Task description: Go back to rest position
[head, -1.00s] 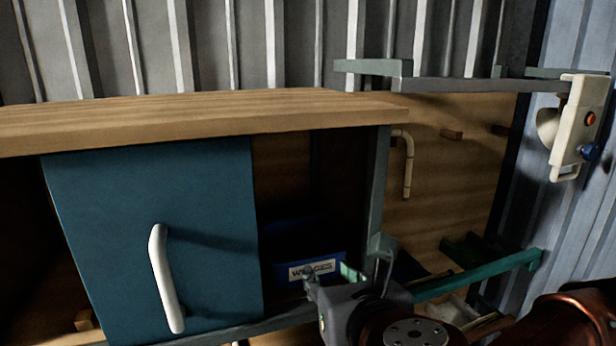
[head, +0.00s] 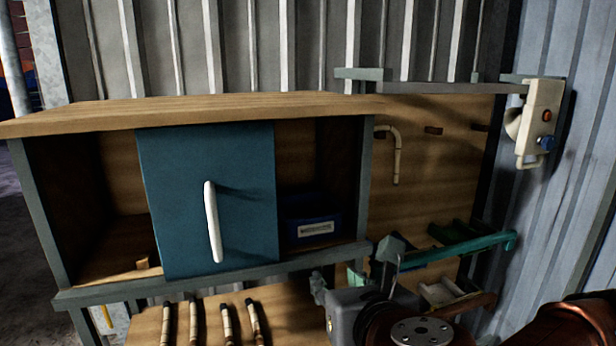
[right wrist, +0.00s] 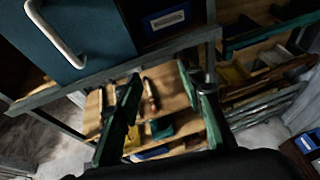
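My right gripper (head: 352,280) is at the lower right of the head view, in front of the cabinet's lower right corner. In the right wrist view its two green fingers (right wrist: 158,98) stand apart with nothing between them. The lower shelf shows beyond them. My left gripper is in neither view. The blue sliding door (head: 170,215) with its white handle (head: 213,222) covers the middle of the cabinet. Both handle and door also show at the upper left of the right wrist view.
A blue labelled bin (head: 312,228) stands in the cabinet's right opening. Several rattan pieces (head: 210,325) lie on the lower shelf. A green rail (head: 460,247) is right of my gripper. A white device with buttons (head: 541,118) hangs at the right wall. The cabinet's left opening is mostly empty.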

